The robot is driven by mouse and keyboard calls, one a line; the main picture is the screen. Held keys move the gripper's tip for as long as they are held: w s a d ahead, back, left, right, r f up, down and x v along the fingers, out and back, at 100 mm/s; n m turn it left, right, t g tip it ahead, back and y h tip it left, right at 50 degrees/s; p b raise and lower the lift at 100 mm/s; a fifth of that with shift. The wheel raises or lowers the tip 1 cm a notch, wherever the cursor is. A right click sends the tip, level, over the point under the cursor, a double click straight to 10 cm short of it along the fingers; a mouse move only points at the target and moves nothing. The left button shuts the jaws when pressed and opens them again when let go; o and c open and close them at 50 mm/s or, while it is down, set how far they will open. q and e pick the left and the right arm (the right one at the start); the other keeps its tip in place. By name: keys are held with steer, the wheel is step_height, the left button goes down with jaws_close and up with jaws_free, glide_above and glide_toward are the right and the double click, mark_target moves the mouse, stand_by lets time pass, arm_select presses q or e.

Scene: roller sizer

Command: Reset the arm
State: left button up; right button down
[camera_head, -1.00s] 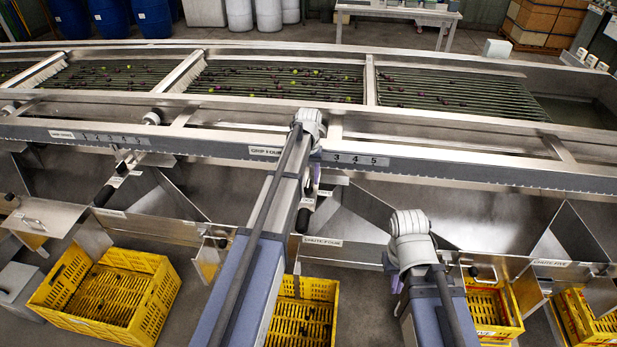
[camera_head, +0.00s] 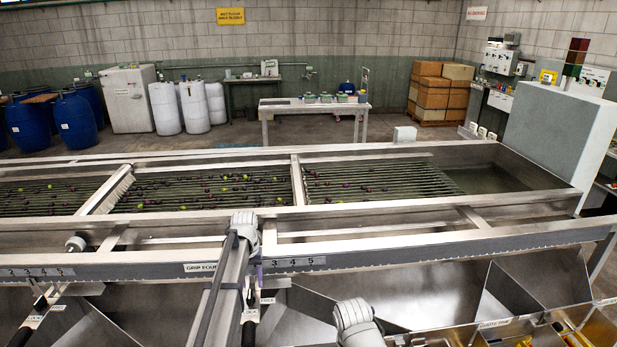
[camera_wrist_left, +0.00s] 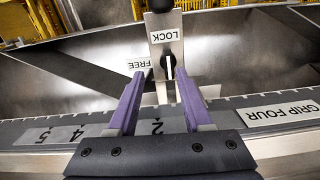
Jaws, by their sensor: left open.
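My left gripper (camera_wrist_left: 160,100) is open, its two purple fingers apart with nothing between them in the left wrist view. Just beyond the fingertips is a metal plate (camera_wrist_left: 165,35) marked LOCK and FREE, with a slot and a dark round knob (camera_wrist_left: 161,5) at its top. In the head view my left gripper (camera_head: 258,277) sits at the machine's front rail, mostly hidden behind its own wrist. My right arm's pale wrist shows at the bottom centre, but its gripper fingers do not show.
The roller sizer (camera_head: 400,216) spans the view, with olives on its rollers. A GRIP FOUR label (camera_head: 200,267) is on its front rail. Metal chutes (camera_head: 420,290) lie below. Behind stand a table (camera_head: 315,104), blue barrels (camera_head: 74,120) and boxes (camera_head: 440,92).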

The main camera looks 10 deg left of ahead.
arm_select(q)
steer(key=s+d+m, duration=0.2)
steer(key=s+d, duration=0.4)
steer(key=s, duration=0.3)
steer(key=s+d+m, duration=0.1)
steer(key=s+d, duration=0.6)
steer(key=s, duration=0.2)
steer(key=s+d+m+y, duration=0.1)
steer(key=s+d+m, duration=0.1)
steer(key=s+d, duration=0.4)
steer(key=s, duration=0.4)
steer(key=shift+d+m, duration=0.15)
steer(key=shift+m, duration=0.15)
steer(key=shift+r, duration=0.1)
